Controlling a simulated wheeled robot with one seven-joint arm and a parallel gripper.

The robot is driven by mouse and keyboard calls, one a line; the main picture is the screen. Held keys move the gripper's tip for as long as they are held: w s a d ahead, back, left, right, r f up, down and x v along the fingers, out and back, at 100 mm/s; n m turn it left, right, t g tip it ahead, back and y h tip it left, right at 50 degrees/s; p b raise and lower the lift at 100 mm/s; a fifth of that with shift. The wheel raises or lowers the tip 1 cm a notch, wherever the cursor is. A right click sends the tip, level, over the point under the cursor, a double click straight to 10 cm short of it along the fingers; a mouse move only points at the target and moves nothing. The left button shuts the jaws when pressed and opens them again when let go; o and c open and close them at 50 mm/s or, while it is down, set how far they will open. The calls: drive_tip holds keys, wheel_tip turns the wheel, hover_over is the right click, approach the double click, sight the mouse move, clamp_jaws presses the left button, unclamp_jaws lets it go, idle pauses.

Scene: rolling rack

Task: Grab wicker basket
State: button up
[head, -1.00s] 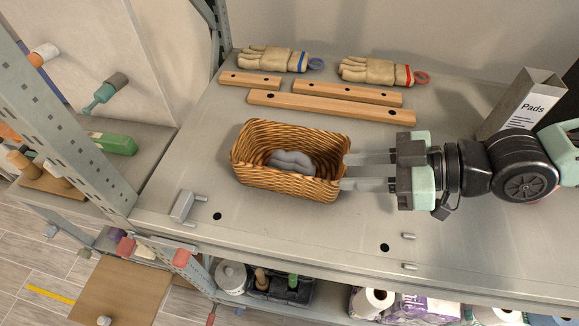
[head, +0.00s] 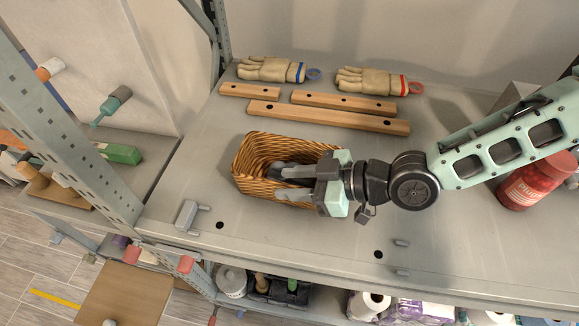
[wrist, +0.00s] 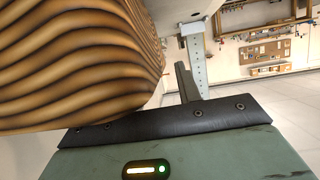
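The wicker basket (head: 262,157) stands upright on the grey shelf, left of the middle in the head view. A grey rounded item (head: 281,172) inside it is partly hidden by a finger. My gripper (head: 285,183) comes from the right, with its fingers apart over the basket. It covers the basket's right end and part of its front side. I cannot tell whether the fingers touch the wicker or which side of the wall each is on. In the wrist view the woven wall (wrist: 75,60) fills the upper left, very close to the gripper body.
Wooden bars (head: 327,117) and two wooden hands (head: 370,80) lie behind the basket. A grey bracket (head: 187,215) lies at the front left, beside the rack post (head: 75,120). Shelf right of the basket is mostly clear.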

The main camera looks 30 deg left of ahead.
drive_tip(key=shift+a+f, duration=0.25)
drive_tip(key=shift+a, duration=0.1)
drive_tip(key=shift+s, duration=0.1)
clamp_jaws()
idle(1.1)
